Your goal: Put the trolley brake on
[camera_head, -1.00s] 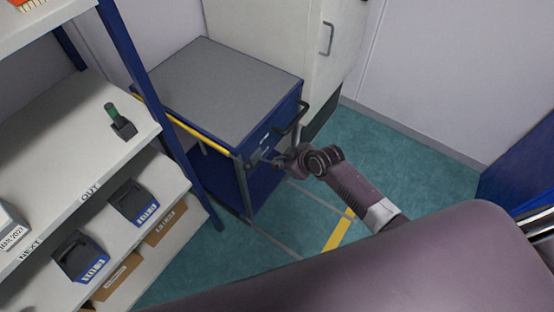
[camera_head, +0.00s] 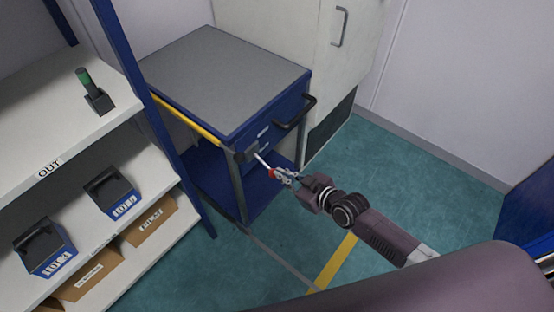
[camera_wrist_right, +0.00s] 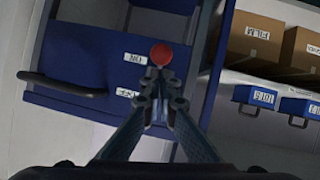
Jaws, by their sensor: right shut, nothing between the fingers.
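The blue trolley (camera_head: 275,119) with a grey top (camera_head: 222,78) stands by the back wall. A brake lever with a pale rod (camera_head: 262,160) and a red knob (camera_head: 273,174) sticks out from its front left corner. My right gripper (camera_head: 281,176) is shut and empty, its fingertips close to the knob. In the right wrist view the red knob (camera_wrist_right: 161,54) lies just beyond the fingertips (camera_wrist_right: 161,88); I cannot tell if they touch. Two small white labels (camera_wrist_right: 135,59) show on the blue panel beside it. My left gripper is not in view.
A shelf unit (camera_head: 60,125) with a blue post, dark devices and cardboard boxes (camera_head: 152,226) stands left of the trolley. A white cabinet (camera_head: 290,35) stands behind it. Green floor (camera_head: 420,190) with a yellow line (camera_head: 335,262) is free to the right.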

